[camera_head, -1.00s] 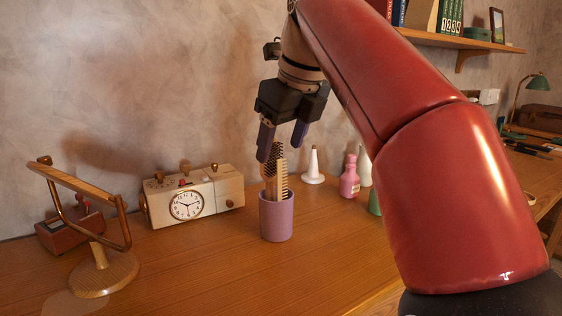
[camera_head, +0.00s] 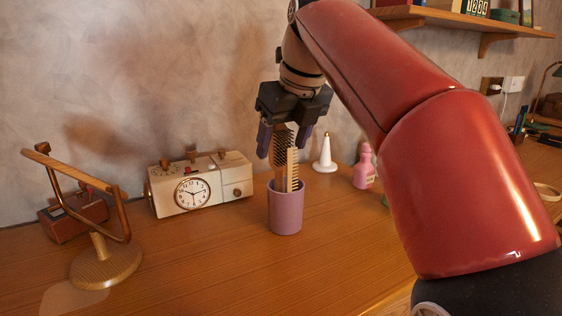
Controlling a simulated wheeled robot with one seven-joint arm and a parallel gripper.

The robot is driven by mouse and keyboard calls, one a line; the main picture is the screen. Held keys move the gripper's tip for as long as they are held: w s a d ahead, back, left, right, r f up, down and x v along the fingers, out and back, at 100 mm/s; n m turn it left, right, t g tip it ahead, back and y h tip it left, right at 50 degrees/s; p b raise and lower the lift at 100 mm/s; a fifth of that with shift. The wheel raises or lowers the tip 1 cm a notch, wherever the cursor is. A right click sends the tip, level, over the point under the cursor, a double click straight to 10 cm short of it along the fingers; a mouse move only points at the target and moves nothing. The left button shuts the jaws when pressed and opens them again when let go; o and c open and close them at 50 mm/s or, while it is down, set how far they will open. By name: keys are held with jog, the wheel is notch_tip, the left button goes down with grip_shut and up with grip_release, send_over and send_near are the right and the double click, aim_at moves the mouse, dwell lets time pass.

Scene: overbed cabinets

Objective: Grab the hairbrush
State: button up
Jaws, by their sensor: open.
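A hairbrush (camera_head: 279,148) with dark bristles stands upright in a purple cup (camera_head: 286,213) on the wooden surface. A pale wooden comb (camera_head: 292,170) stands beside it in the same cup. My gripper (camera_head: 283,150) points down over the cup and is open. Its two fingers appear on either side of the brush's top, the left finger a little left of it and the right finger near the comb's top. I cannot tell whether either finger touches. The lower parts of the brush and comb are hidden in the cup.
A cream clock radio (camera_head: 218,183) stands left of the cup. A wooden stand with a tilted frame (camera_head: 105,262) is further left. A white cone (camera_head: 324,155) and pink bottle (camera_head: 364,168) stand behind right. The surface in front of the cup is clear.

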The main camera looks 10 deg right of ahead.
aim_at(281, 177)
jog(key=x, duration=0.3)
jog(key=shift+s, duration=0.1)
jog(key=shift+r, duration=0.1)
jog(key=c, duration=1.1)
